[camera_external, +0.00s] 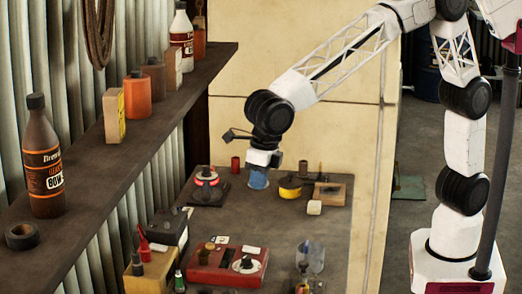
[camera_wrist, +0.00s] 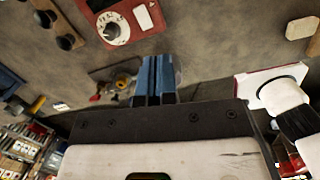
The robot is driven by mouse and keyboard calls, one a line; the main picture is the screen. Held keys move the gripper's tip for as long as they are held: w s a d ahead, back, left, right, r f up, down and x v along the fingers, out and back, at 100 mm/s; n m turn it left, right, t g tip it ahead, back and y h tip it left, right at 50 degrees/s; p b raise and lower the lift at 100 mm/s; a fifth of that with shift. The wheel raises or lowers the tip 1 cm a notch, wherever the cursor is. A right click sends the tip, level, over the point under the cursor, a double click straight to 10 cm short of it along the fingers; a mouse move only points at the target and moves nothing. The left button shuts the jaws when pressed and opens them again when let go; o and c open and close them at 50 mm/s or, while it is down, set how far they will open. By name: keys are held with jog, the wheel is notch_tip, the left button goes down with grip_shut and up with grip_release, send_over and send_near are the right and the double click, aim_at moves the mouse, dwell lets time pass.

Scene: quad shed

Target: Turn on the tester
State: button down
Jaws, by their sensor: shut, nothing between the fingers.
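A red box with a white face and a dark-centred dial, which looks like the tester (camera_external: 228,264), sits at the front of the workbench in the external view. In the wrist view a red panel with a white dial (camera_wrist: 113,28) shows at the top, with a small white plate and a switch-like part beside the dial. I cannot read its switch position. My gripper (camera_external: 258,180) is over the back of the bench, behind and apart from the tester. Its blue fingers (camera_wrist: 155,78) are shut together and empty in the wrist view.
The bench (camera_external: 235,222) holds a black-and-red round item (camera_external: 207,178), a yellow roll (camera_external: 290,188), a clear cup (camera_external: 311,256) and a yellow box (camera_external: 148,272). A shelf (camera_external: 100,178) with bottles runs along the left wall. The bench middle is fairly clear.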

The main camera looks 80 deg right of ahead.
aim_at(246, 247)
jog(key=a+n, duration=0.1)
jog(key=a, duration=0.1)
jog(key=a+f+n, duration=0.1)
jog(key=a, duration=0.1)
jog(key=shift+w+f, duration=0.15)
jog(key=shift+f, duration=0.1)
jog(key=f, duration=0.4)
jog(key=w+f, duration=0.1)
jog(key=f, duration=0.4)
jog(key=w+f, duration=0.1)
jog(key=f, duration=0.3)
jog(key=shift+f, duration=0.35)
jog(key=shift+f, duration=0.1)
